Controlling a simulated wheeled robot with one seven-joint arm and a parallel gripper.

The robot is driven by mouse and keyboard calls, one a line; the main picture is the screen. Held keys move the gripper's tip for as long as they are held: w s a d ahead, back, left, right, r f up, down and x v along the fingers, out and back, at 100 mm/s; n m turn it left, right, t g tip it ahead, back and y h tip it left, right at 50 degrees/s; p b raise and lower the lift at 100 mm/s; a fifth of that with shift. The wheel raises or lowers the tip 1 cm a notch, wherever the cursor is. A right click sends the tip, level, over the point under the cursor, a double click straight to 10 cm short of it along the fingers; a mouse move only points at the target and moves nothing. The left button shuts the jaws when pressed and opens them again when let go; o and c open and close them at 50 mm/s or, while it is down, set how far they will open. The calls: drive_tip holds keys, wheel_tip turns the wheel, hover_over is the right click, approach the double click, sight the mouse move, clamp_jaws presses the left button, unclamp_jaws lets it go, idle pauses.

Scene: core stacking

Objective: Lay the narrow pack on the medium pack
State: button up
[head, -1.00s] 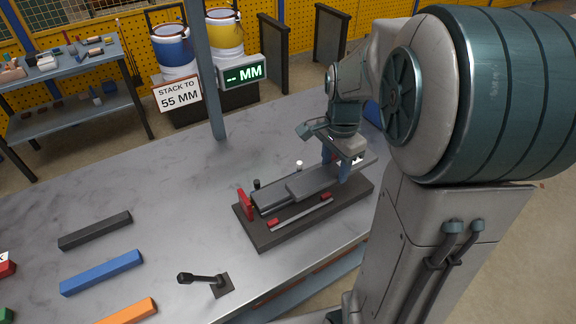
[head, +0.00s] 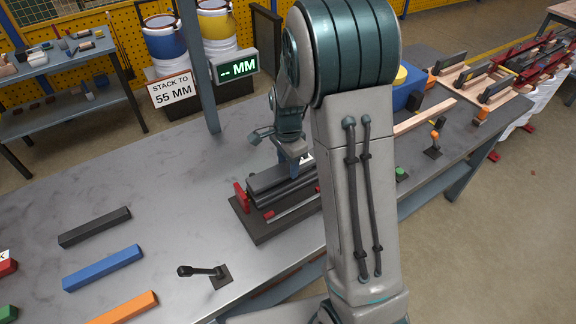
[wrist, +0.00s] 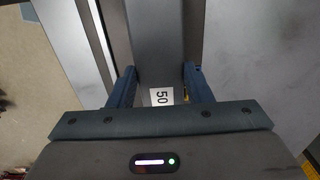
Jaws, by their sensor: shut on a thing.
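My gripper (head: 290,166) is over the dark stacking fixture, partly behind my own arm in the head view. In the wrist view its two blue fingers (wrist: 160,86) are shut on a dark grey pack, which I take as the narrow pack (wrist: 158,45). A white "50" label shows between the fingers. A wider grey pack (wrist: 193,30) shows beneath and beside it, apparently the medium pack. In the head view the dark packs (head: 268,183) lie lengthwise on the fixture base (head: 252,232). I cannot tell whether the held pack touches the lower one.
The fixture has a red end stop (head: 241,197) at its left. Black, blue (head: 103,268) and orange bars lie on the left table. The display (head: 235,66) reads "-- MM"; a sign (head: 171,89) says "STACK TO 55 MM".

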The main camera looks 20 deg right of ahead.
drive_tip(key=shift+f, duration=0.9)
drive_tip(key=shift+f, duration=0.15)
drive_tip(key=o, duration=1.3)
drive_tip(key=shift+o, duration=0.2)
